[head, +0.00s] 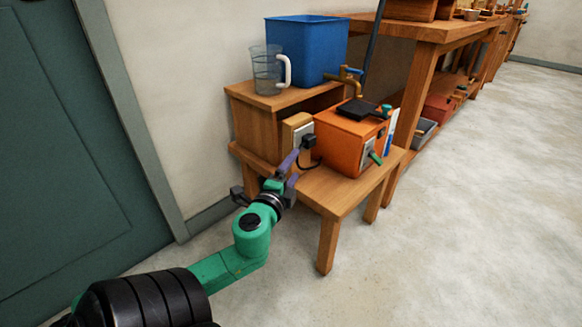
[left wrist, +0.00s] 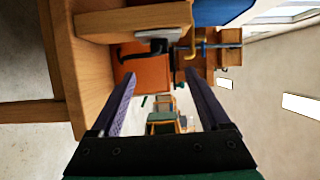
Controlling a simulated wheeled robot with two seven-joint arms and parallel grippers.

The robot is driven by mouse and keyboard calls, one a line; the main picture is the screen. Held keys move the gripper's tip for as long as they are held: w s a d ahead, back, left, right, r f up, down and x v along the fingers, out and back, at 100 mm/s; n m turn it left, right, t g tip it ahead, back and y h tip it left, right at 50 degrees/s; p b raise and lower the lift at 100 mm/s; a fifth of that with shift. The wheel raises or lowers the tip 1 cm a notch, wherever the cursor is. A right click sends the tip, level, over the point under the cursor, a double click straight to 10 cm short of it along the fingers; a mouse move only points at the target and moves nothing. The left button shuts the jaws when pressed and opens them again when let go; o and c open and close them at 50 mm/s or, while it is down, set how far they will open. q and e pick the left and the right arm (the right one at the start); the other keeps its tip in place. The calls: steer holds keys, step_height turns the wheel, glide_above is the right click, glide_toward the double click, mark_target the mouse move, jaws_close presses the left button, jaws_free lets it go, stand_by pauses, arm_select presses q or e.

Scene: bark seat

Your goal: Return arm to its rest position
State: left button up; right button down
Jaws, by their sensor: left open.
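My left arm (head: 236,262), green and black, reaches in from the lower left of the head view. Its gripper (head: 296,160) is at the left side of the low wooden bench (head: 345,188), near a light block (head: 297,130) with a black plug. In the left wrist view the two dark fingers of the gripper (left wrist: 165,100) are spread apart with nothing held between them. The orange box (head: 350,138) with a dark top stands on the bench, just right of the gripper. My right gripper is in neither view.
A blue bin (head: 305,48) and a clear jug (head: 267,70) stand on the raised wooden shelf (head: 255,112) behind. A long workbench (head: 440,32) runs to the upper right. A teal door (head: 70,140) is at left. The floor (head: 450,220) at right is clear.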

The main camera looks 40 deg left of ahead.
arm_select(q)
steer(key=shift+s+d, duration=0.15)
steer(key=shift+s, duration=0.3)
